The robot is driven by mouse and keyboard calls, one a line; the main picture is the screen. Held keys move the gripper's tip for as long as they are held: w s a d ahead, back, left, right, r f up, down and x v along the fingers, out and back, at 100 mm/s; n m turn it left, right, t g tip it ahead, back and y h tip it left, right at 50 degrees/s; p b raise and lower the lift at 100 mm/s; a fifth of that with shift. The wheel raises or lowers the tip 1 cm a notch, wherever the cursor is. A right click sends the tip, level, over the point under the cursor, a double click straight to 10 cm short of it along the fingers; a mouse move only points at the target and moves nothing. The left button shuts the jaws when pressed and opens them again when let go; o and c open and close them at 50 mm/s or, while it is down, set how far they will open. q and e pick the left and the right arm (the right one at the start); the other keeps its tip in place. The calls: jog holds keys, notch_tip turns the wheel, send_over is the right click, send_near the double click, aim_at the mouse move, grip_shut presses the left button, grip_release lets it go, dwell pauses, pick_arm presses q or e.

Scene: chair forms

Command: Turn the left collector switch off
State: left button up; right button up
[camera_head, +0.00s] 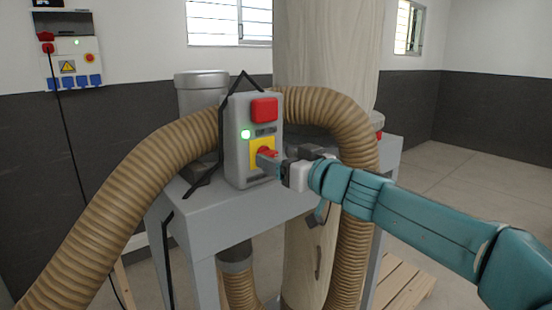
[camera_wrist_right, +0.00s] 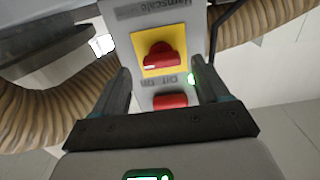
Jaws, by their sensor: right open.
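The collector's grey switch box (camera_head: 236,158) stands upright on the grey machine. On its front are a red rotary switch (camera_head: 264,150) on a yellow plate (camera_head: 254,145), a red button (camera_head: 264,109) above and a lit green lamp (camera_head: 245,134). My right gripper (camera_head: 272,161) reaches in from the right, close before the rotary switch and partly hiding it. In the right wrist view, my right gripper (camera_wrist_right: 166,74) is open, and the red rotary switch (camera_wrist_right: 161,56) shows just beyond and between its fingertips. I cannot tell whether they touch. My left gripper is not in view.
Thick ribbed brown hoses (camera_head: 120,205) curve around both sides of the box. A pale filter bag (camera_head: 330,50) hangs behind it. A wall panel (camera_head: 68,50) with a cable is at upper left. A wooden pallet (camera_head: 405,285) lies lower right. Open floor (camera_head: 475,160) lies at right.

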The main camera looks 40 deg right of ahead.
jog(key=shift+w+a+r, duration=0.1)
jog(key=shift+w+a, duration=0.15)
jog(key=shift+w, duration=0.5)
jog(key=shift+d, duration=0.15)
jog(key=shift+w, duration=0.1)
jog(key=c, duration=1.1)
jog(key=shift+o, duration=0.2)
